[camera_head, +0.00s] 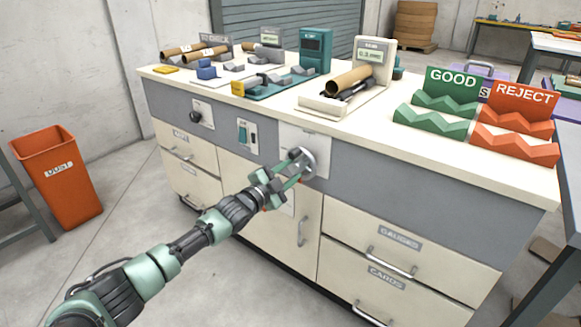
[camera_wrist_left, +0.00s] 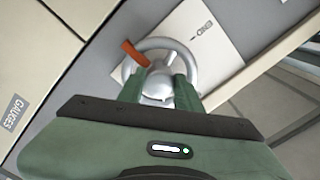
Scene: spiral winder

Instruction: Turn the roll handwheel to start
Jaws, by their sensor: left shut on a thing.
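The roll handwheel is a grey metal wheel (camera_head: 309,163) on a white plate on the bench's front panel. In the left wrist view the wheel (camera_wrist_left: 190,46) shows its rim and hub, with an orange-brown handle (camera_wrist_left: 134,53) at its left. My left gripper (camera_head: 297,168) reaches to the wheel, and its green fingers (camera_wrist_left: 160,85) are shut on the hub area, partly hiding it. The plate carries lettering (camera_wrist_left: 202,29) beside the wheel, too small to read surely. My right gripper is not in view.
A black knob (camera_head: 195,117) and a switch plate (camera_head: 247,135) sit left of the wheel. Below are a cupboard door and drawers with handles (camera_head: 391,263). On the benchtop stand a brown tube on a gauge (camera_head: 348,82) and green and orange racks (camera_head: 515,143). An orange bin (camera_head: 62,180) stands left.

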